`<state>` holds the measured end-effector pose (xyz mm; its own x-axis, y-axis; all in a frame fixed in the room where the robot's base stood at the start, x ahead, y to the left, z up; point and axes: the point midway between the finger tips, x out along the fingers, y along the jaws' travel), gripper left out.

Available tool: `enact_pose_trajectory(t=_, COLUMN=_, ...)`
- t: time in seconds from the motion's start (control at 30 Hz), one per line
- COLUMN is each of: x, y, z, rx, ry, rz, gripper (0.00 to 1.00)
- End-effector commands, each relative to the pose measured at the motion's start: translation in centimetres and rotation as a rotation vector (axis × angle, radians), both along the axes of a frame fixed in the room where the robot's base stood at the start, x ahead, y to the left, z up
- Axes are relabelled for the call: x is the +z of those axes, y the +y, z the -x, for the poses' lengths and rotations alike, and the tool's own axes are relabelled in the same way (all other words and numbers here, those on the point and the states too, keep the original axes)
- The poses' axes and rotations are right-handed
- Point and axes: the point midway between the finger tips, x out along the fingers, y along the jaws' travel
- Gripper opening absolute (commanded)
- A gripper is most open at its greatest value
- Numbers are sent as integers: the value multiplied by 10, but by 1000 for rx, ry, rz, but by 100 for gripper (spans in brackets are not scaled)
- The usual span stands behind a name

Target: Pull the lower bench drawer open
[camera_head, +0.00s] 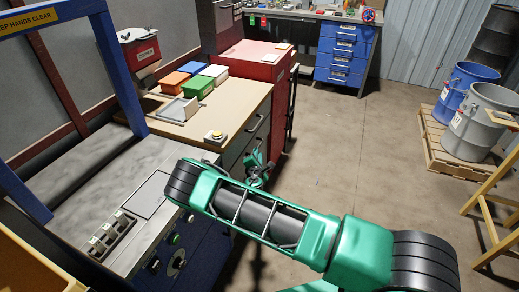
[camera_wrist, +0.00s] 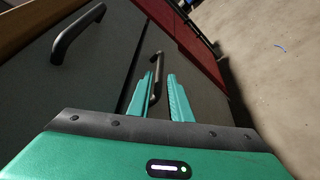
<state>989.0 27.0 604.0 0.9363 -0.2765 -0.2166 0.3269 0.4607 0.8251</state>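The wooden-topped bench (camera_head: 232,104) has dark drawer fronts on its right side. In the wrist view the upper drawer handle (camera_wrist: 77,34) is a black bar at the upper left. The lower drawer front (camera_wrist: 178,58) lies beyond a seam, and its black handle (camera_wrist: 157,62) runs between my fingers. My gripper (camera_wrist: 161,76) is open around this handle, with a gap to the right finger; contact with the left finger is unclear. The lower drawer looks shut. In the head view my gripper (camera_head: 258,165) is low beside the bench, and my arm hides part of the drawers.
A red cabinet (camera_head: 252,62) stands directly beyond the bench.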

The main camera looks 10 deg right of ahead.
Motion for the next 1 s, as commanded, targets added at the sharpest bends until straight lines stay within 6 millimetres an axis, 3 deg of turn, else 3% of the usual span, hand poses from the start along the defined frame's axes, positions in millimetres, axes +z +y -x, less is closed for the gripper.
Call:
enact_pose_trajectory(t=0.2, x=-8, y=-12, z=-37, rx=-1, ry=-2, rz=0, gripper=18)
enact_pose_trajectory(t=0.4, x=-13, y=-19, z=-60, rx=-2, ry=-2, rz=-1, gripper=18)
enact_pose_trajectory(t=0.83, x=-15, y=-21, z=-69, rx=-2, ry=0, rz=-1, gripper=18)
enact_pose_trajectory(t=0.87, x=-15, y=-21, z=-69, rx=-2, ry=0, rz=-1, gripper=16)
enact_pose_trajectory(t=0.93, x=-15, y=-21, z=-69, rx=-2, ry=0, rz=-1, gripper=0)
enact_pose_trajectory(t=1.0, x=-16, y=-22, z=-69, rx=-2, ry=0, rz=-1, gripper=0)
